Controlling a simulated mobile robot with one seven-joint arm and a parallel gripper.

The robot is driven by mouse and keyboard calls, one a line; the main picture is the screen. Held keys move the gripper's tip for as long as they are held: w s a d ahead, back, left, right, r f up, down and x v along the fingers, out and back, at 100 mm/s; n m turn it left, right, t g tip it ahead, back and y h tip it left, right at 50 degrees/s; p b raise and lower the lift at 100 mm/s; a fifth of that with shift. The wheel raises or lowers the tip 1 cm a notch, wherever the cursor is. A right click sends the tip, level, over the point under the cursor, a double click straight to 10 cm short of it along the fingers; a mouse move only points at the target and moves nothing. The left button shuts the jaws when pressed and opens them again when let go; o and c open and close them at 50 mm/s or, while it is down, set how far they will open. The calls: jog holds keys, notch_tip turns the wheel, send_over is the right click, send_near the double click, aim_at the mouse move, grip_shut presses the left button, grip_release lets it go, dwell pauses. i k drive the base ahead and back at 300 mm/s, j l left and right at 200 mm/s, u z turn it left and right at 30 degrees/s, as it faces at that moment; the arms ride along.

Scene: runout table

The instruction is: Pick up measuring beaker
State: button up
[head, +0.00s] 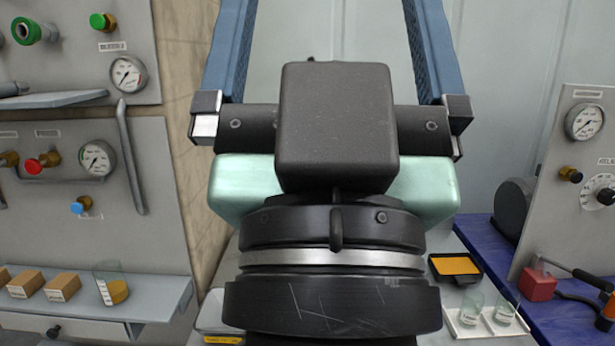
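A clear glass vessel (103,287) with a white label, which looks like a measuring beaker, stands upright on the grey shelf at the left. A round orange-yellow piece shows at its right side; I cannot tell whether it is inside or behind. Two more clear glass vessels, one on the left (470,308) and one on the right (504,313), stand on a small white tray (462,331) at the lower right. My gripper (331,18) fills the middle, its two blue fingers wide apart and pointing up. The fingertips are cut off by the top edge. No object shows between the fingers.
Small brown boxes (62,287) stand beside the vessel on the left shelf (160,292). Panels with gauges and knobs rise at left and right. A black tray with orange filling (456,266), a red block (537,285) and tools lie at the right. My arm hides the centre.

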aim_at(109, 274)
jog(key=i+j, duration=0.15)
jog(key=j, duration=0.2)
jog(key=i+j, duration=0.2)
jog(key=j, duration=0.15)
jog(key=i+j, duration=0.15)
jog(key=j, duration=0.2)
jog(key=i+j, duration=0.15)
jog(key=j, duration=0.2)
